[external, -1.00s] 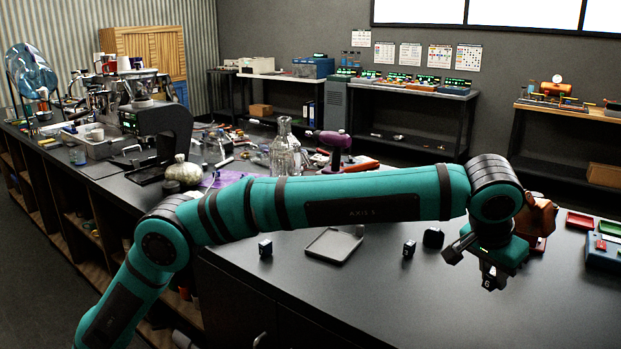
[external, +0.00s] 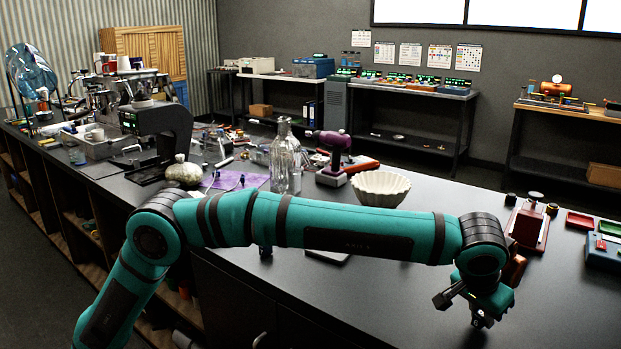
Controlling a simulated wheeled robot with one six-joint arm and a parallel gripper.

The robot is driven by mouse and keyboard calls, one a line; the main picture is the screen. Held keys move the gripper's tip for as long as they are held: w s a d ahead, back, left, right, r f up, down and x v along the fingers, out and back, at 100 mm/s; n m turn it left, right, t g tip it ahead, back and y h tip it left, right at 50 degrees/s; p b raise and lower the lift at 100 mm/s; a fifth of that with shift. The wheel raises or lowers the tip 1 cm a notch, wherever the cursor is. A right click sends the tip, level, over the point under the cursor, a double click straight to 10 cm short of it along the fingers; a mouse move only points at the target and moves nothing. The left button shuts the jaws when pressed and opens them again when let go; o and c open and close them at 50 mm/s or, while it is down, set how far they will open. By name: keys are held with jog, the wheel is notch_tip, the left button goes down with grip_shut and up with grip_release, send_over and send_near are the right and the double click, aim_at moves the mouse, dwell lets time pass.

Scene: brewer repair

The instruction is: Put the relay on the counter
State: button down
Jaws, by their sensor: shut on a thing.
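My gripper (external: 480,316) is at the lower right of the external view, pointing down over the black counter (external: 400,310). It is shut on a small dark block, taken to be the relay (external: 482,323), of which little shows between the fingers. The block is low, close to the counter top; I cannot tell whether it touches it. A tray (external: 328,257) and a small dark block (external: 265,251) lie on the counter, largely hidden by my arm.
A white fluted bowl (external: 380,190), a glass vessel (external: 286,160) and a purple device (external: 333,150) stand behind my arm. A red-brown device (external: 530,226) is just behind the gripper. A blue box (external: 603,252) lies at right. The front counter is clear.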

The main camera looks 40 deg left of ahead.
jog(key=shift+f, duration=0.2)
jog(key=c, duration=1.3)
grip_release()
jog(key=v, duration=1.2)
jog(key=shift+a+r, duration=0.1)
